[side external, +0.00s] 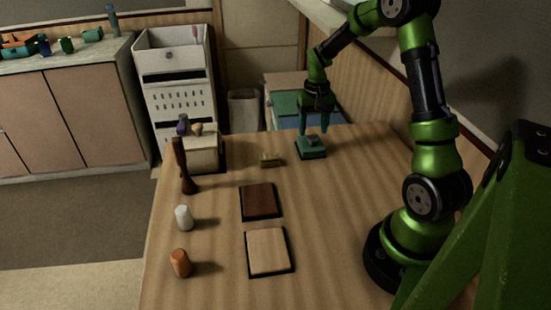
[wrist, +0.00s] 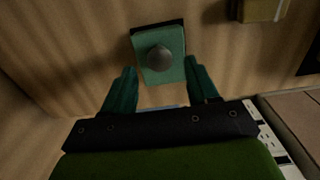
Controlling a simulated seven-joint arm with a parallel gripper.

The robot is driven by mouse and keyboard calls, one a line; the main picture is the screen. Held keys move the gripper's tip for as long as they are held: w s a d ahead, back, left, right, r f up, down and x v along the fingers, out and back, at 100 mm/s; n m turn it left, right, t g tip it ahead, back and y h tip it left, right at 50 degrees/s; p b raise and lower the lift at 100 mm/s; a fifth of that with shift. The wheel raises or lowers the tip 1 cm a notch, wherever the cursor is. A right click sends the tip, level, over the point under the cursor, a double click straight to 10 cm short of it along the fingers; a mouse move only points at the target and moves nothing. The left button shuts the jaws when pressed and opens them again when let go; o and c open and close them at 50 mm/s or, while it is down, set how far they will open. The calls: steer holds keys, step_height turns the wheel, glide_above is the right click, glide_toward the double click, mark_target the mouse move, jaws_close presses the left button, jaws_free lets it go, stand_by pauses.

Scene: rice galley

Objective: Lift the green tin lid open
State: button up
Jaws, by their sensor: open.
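The green tin (side external: 311,149) stands on the table towards its far edge in the side external view, on a dark base. Its green lid (wrist: 174,71) lies flat and closed on top and has a round grey knob (wrist: 160,58) in the middle. My gripper (side external: 312,128) points down just above the tin. In the wrist view my gripper (wrist: 161,72) has its two teal fingers spread, with the near part of the lid between or below their tips and the knob a little beyond. Nothing is held. I cannot tell whether the fingers touch the lid.
A small brass-coloured block (side external: 271,159) lies left of the tin. A dark brown board (side external: 260,201) and a pale board (side external: 268,251) lie nearer. A dark mill (side external: 183,165), a white cylinder (side external: 184,218) and an orange cylinder (side external: 181,263) stand along the left. The table right of the boards is clear.

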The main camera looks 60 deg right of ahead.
steer(key=shift+f, duration=1.5)
jaws_close()
steer(key=shift+w+d+r, duration=0.1)
steer(key=g+y, duration=0.1)
steer(key=w+d+r+g+y, duration=0.1)
steer(key=g+y, duration=0.1)
steer(key=shift+w+d+r, duration=0.2)
steer(key=shift+d, duration=0.05)
steer(key=shift+w+d+r+g+y, duration=0.2)
steer(key=shift+w+d+g+y, duration=0.15)
steer(key=shift+g+y, duration=0.2)
steer(key=shift+w+d+r+g+y, duration=0.25)
steer(key=shift+w+g+y, duration=0.1)
steer(key=shift+g+y, duration=0.2)
